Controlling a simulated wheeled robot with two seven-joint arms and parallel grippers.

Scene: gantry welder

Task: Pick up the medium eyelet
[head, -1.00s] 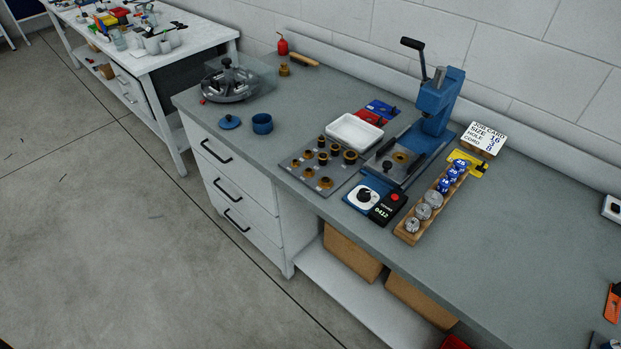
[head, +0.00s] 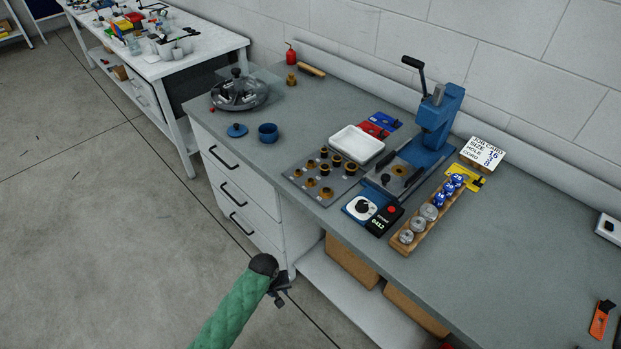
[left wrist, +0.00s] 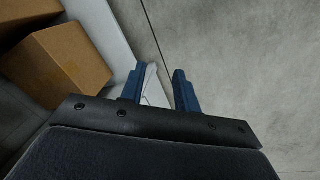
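Several brass eyelets and dies of differing sizes stand on a grey plate (head: 296,178) near the bench's front edge. Flatter eyelets, such as one eyelet (head: 326,192), sit in the front row, and taller pieces stand behind. I cannot tell for sure which one is the medium eyelet. My left gripper (head: 280,290) is in front of the bench, below its top and well short of the plate. In the left wrist view the two blue fingers of the left gripper (left wrist: 158,88) are apart with nothing between them. My right gripper is not in view.
A blue lever press (head: 436,125) stands right of the plate, with a white tray (head: 357,144) behind it. Cardboard boxes (left wrist: 62,62) lie on the shelf below. The right benchtop is mostly clear.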

